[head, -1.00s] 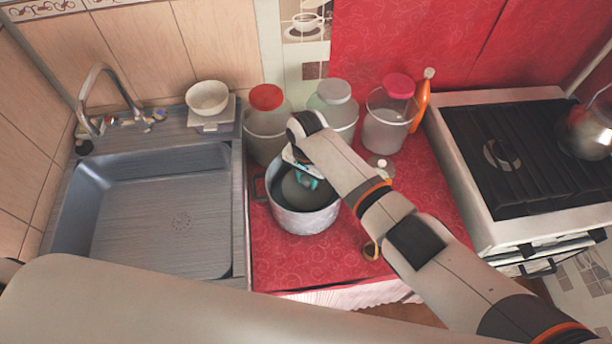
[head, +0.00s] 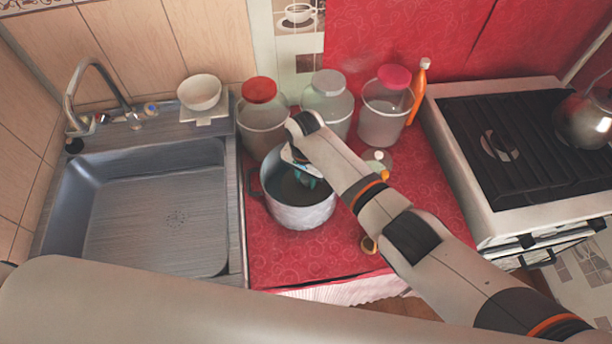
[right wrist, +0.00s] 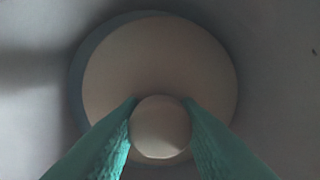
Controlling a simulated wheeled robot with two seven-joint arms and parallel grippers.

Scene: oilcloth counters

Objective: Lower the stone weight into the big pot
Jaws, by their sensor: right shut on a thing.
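The big pot (head: 303,217) is a grey metal pot with side handles, standing on the red oilcloth. My right gripper (head: 305,183) reaches down inside it, its teal fingertips partly hidden by my wrist. In the right wrist view my right gripper (right wrist: 160,128) is shut on the round knob of the stone weight (right wrist: 160,62), a pale disc. The disc is inside the pot (right wrist: 270,60), with grey pot surface around it. Whether it touches the bottom I cannot tell. In the head view the weight is hardly visible in the dark interior. My left gripper is out of view.
Several jars stand behind the pot, among them a red-lidded jar (head: 262,120) close to its rim. A sink (head: 150,210) lies left, a stove (head: 510,150) right. A small bottle (head: 378,162) stands right of the pot. Red cloth in front is clear.

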